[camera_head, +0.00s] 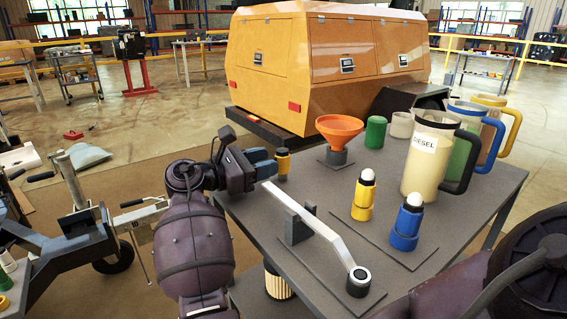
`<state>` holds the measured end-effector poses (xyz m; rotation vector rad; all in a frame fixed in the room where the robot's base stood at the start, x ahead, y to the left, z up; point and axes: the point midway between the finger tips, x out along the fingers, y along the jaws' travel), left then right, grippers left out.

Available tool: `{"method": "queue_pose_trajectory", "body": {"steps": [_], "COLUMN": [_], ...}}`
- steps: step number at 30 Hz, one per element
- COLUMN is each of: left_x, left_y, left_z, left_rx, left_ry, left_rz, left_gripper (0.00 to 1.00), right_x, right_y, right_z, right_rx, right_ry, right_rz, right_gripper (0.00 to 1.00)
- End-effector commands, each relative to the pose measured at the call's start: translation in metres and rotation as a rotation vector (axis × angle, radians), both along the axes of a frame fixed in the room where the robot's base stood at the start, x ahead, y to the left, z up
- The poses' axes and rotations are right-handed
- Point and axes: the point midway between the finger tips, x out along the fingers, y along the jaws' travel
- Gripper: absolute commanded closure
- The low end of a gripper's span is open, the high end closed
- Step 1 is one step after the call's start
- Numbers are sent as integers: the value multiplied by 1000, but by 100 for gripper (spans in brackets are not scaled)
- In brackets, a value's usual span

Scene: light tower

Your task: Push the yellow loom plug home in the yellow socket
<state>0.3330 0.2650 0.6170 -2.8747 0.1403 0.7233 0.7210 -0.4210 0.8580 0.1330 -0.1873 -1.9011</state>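A yellow ring-shaped part (4,303) is cut off at the lower left edge. No yellow socket can be made out for certain.
The grey table (470,215) holds a silver lever (315,225), an orange funnel (339,130), a yellow bottle (362,200), a blue bottle (406,228) and a diesel jug (428,160). An orange canopy (330,60) stands behind. A dark trailer frame (75,240) is at left.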

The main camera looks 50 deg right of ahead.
Motion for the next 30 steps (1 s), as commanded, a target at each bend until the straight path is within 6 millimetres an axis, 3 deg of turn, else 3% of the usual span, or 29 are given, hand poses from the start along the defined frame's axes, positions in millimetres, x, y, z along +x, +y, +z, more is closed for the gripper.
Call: {"method": "queue_pose_trajectory", "body": {"steps": [2, 10, 23, 30], "left_x": [0, 0, 1, 3], "left_y": [0, 1, 0, -4], "left_z": [0, 0, 2, 5], "left_rx": [2, 7, 8, 28], "left_ry": [0, 2, 1, 54], "left_rz": [-1, -13, -14, -25], "left_gripper": [57, 57, 57, 57], "right_x": [0, 0, 0, -1], "right_y": [0, 0, 0, 0], "right_z": [0, 0, 7, 54], "right_rx": [0, 0, 0, -1], "right_ry": [0, 0, -3, -14], "right_rz": [0, 1, 0, 1], "right_gripper": [61, 100, 100, 100]}}
